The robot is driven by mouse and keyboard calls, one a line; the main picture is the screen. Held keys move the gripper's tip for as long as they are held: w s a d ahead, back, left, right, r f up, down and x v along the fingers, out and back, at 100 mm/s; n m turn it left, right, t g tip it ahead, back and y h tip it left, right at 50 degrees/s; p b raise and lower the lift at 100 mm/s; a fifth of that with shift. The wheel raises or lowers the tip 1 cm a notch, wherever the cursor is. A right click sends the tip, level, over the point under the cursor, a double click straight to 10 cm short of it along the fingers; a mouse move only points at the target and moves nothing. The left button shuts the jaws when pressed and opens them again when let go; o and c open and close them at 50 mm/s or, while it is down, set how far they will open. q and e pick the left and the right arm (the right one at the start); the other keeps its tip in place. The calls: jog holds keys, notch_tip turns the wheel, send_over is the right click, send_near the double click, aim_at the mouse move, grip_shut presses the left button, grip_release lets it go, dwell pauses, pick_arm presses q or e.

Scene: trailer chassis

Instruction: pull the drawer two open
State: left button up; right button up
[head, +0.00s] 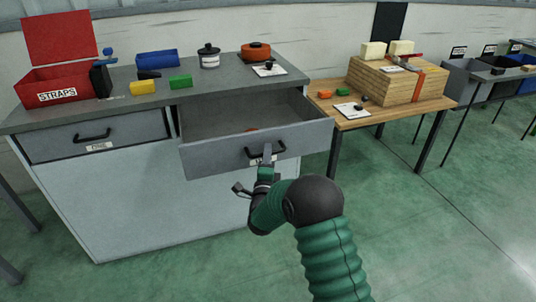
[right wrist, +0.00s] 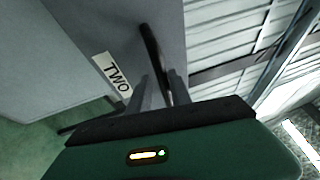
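Drawer two (head: 215,157) is the right drawer of the grey workbench. It stands pulled well out, and its inside shows. Its black handle (head: 280,149) is on the front panel, above a label partly hidden by my gripper. My right gripper (head: 267,153) is at this handle. In the right wrist view the fingers (right wrist: 162,90) lie on both sides of the black handle bar (right wrist: 152,50) and look closed on it. The label "TWO" (right wrist: 113,75) shows beside them. My left gripper is not in view.
The left drawer (head: 95,135) is shut. On the bench top (head: 120,110) are a red straps box (head: 55,95), a blue bin (head: 157,59), small blocks and two pots. A wooden table (head: 430,105) with a crate stands right. The green floor (head: 420,230) is clear in front.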

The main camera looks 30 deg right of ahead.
jog(key=shift+o, duration=0.6)
jog(key=shift+r, duration=0.1)
jog(key=shift+s+a, duration=0.1)
jog(key=shift+s, duration=0.1)
jog(key=p+v, duration=0.2)
jog(key=v, duration=1.4)
jog(key=shift+a+f, duration=0.15)
jog(key=shift+f, duration=0.05)
